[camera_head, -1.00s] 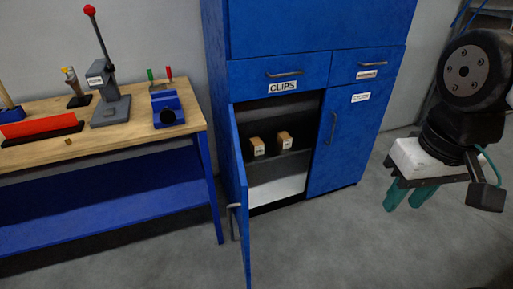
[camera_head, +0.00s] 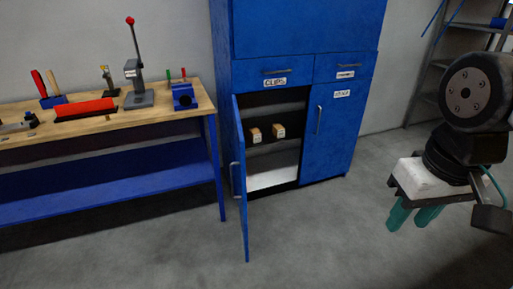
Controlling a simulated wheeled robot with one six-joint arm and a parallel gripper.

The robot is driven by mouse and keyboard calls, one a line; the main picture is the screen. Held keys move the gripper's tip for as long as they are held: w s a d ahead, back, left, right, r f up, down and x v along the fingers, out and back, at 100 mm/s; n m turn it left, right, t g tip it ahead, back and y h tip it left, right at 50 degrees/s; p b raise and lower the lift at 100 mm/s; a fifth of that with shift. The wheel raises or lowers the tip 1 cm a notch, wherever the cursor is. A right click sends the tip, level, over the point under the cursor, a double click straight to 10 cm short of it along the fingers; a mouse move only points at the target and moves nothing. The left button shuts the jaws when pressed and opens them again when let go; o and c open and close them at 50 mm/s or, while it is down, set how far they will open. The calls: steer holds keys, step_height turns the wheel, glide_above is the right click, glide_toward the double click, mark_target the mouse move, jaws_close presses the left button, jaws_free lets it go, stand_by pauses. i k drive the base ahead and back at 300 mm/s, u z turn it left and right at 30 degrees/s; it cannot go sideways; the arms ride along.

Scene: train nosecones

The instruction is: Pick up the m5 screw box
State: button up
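Two small tan boxes with white labels stand side by side on the shelf inside the open lower left part of the blue cabinet (camera_head: 339,148). The left box (camera_head: 256,135) and the right box (camera_head: 279,131) have labels too small to read, so I cannot tell which is the m5 screw box. The left cabinet door (camera_head: 241,185) stands open toward me. My gripper (camera_head: 413,217), with teal fingers, is in the air at the right, well apart from the boxes. Its fingers appear spaced apart and nothing shows between them.
A workbench (camera_head: 75,129) with a red-knobbed press (camera_head: 137,85), a blue vise (camera_head: 184,96) and other tools stands left of the cabinet. The open door juts into the floor space. Grey shelving (camera_head: 433,75) stands at the back right. The floor ahead is clear.

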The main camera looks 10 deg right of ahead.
mark_target(255, 134)
steer(key=u, duration=0.7)
steer(key=i, duration=1.45)
steer(key=z, duration=0.75)
steer(key=i, duration=0.6)
steer(key=z, duration=0.05)
